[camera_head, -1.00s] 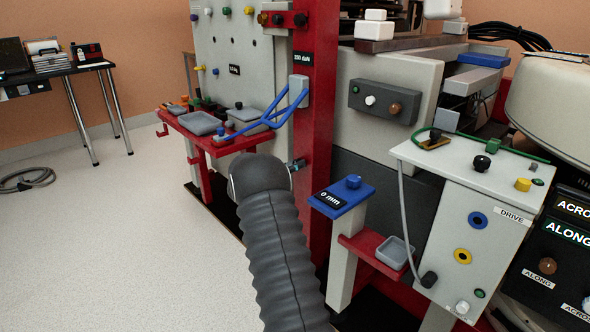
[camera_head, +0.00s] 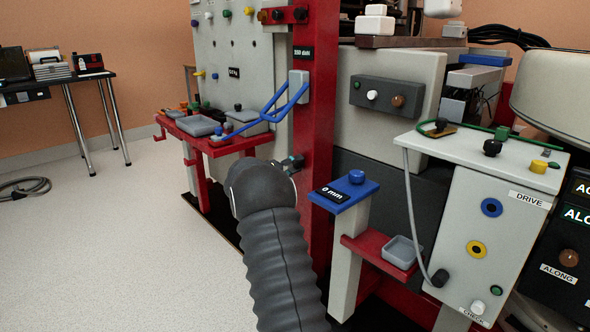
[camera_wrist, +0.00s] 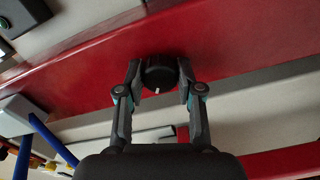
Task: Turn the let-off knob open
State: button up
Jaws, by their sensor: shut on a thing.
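The let-off knob (camera_wrist: 159,73) is a round black knob with a white mark, set on the red post (camera_wrist: 235,45). In the wrist view its white mark points down the picture, toward my palm. My gripper (camera_wrist: 160,80) is shut on the knob, one finger on each side of it. In the camera_head view my gripper (camera_head: 293,162) is small and reaches the red post (camera_head: 315,110) from the left, behind my own arm. The knob itself is hidden or too small to tell there.
A blue lever (camera_head: 270,113) sticks out left of the post above my gripper. A red shelf (camera_head: 220,148) with grey trays stands to the left. A blue-topped stand (camera_head: 357,189) marked 0 mm is close on the right.

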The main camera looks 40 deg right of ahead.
jog(key=shift+n+p, duration=0.4)
jog(key=shift+n, duration=2.8)
jog(key=o, duration=1.2)
jog(key=shift+c, duration=0.2)
jog(key=shift+a, duration=0.1)
jog(key=a, duration=1.2)
jog(key=shift+s, duration=0.45)
jog(key=shift+d, duration=0.1)
